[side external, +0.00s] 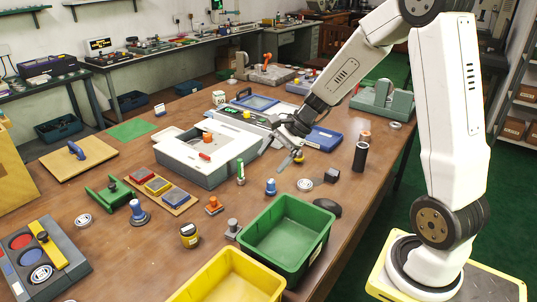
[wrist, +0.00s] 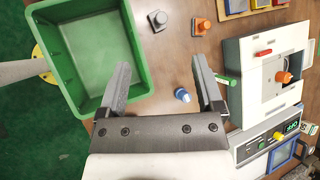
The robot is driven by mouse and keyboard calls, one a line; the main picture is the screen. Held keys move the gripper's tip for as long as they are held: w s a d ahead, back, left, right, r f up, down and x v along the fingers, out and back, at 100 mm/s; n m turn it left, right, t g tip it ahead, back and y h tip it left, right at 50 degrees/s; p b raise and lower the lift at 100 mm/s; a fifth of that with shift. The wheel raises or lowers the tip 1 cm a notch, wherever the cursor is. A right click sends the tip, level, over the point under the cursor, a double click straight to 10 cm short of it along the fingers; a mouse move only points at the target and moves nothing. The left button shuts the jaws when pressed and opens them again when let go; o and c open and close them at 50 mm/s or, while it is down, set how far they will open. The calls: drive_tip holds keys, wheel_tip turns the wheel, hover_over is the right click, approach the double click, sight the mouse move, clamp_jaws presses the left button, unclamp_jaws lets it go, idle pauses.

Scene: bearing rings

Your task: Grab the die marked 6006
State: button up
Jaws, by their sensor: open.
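No 6006 marking is legible on any part in these frames. Several small knobbed pieces that may be dies stand on the table: a blue one (side external: 270,188), an orange one (side external: 213,206), a grey one (side external: 232,229), a green one (side external: 240,173) and a larger blue-based one (side external: 138,212). My gripper (side external: 294,147) is open and empty above the table, up and right of the small blue piece. In the wrist view, the blue piece (wrist: 182,95) shows between my fingers (wrist: 161,72), nearer the right one. The orange (wrist: 202,26) and grey (wrist: 158,20) pieces lie beyond them.
A green bin (side external: 287,240) and a yellow bin (side external: 230,280) stand at the front. A white machine (side external: 205,160) stands left of my gripper. A black cylinder (side external: 360,156), a ring (side external: 305,185) and a dark-topped jar (side external: 189,236) stand nearby.

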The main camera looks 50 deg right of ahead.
drive_tip(key=w+d+m+t, duration=0.4)
drive_tip(key=d+m, duration=0.2)
drive_tip(key=d, duration=0.2)
drive_tip(key=m+t, duration=0.4)
drive_tip(key=m, duration=0.2)
hover_over(273, 182)
drive_tip(key=s+d, duration=0.2)
drive_tip(key=s, duration=0.2)
wheel_tip(273, 182, down, 20)
drive_tip(key=shift+w+r, duration=0.1)
drive_tip(key=shift+r, duration=0.1)
drive_tip(key=shift+f, duration=0.3)
drive_tip(key=shift+w, duration=0.1)
drive_tip(key=shift+x, duration=1.2)
drive_tip(key=shift+w+f, duration=0.1)
drive_tip(key=shift+f, duration=0.05)
